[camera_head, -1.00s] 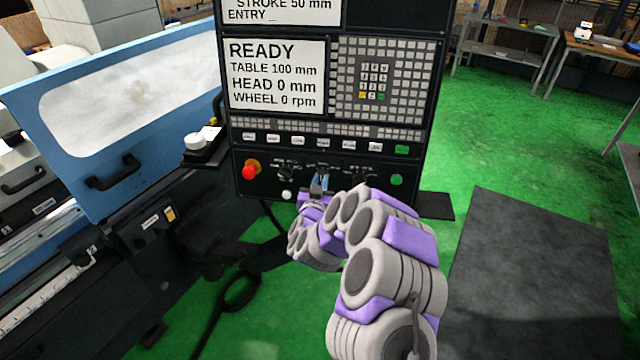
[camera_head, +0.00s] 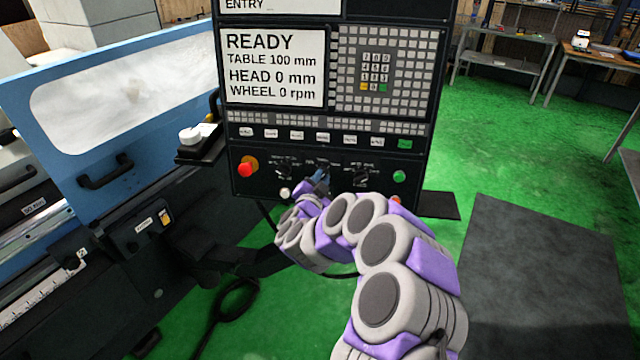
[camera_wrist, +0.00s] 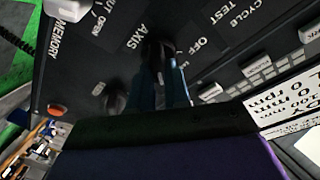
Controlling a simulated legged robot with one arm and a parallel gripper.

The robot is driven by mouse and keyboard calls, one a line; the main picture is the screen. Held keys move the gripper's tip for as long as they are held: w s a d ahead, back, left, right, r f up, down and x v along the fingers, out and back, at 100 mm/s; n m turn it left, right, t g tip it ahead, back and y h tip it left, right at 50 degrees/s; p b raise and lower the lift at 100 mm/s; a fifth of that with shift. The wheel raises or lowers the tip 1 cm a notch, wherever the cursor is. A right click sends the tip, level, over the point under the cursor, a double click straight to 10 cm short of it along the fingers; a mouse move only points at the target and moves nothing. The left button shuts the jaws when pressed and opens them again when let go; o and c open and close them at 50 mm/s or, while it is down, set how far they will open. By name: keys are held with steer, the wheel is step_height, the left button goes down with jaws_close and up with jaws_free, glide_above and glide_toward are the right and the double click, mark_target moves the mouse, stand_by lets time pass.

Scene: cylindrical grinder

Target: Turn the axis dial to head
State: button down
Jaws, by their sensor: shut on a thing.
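The axis dial (camera_wrist: 158,48) is a dark knob in the middle of the control panel's lower row, next to the AXIS label in the wrist view. My gripper (camera_wrist: 166,78) is shut on the dial, with a blue finger on each side of it. In the head view my gripper (camera_head: 320,180) reaches the panel at the middle dial and mostly hides it. The dial's pointer and exact setting cannot be read. The screen (camera_head: 275,68) reads READY, TABLE 100 mm, HEAD 0 mm and WHEEL 0 rpm.
A red button (camera_head: 246,168) and another dial (camera_head: 283,172) are left of my gripper. A further dial (camera_head: 361,176) and a green button (camera_head: 399,176) are right of it. The blue machine door (camera_head: 90,130) stands at left.

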steer(key=shift+m, duration=0.3)
steer(key=c, duration=1.1)
jaws_free()
steer(key=shift+a, duration=0.1)
steer(key=p+v, duration=0.7)
steer(key=v, duration=1)
steer(key=shift+a+r, duration=0.1)
steer(key=shift+a, duration=0.05)
steer(key=shift+s, duration=0.1)
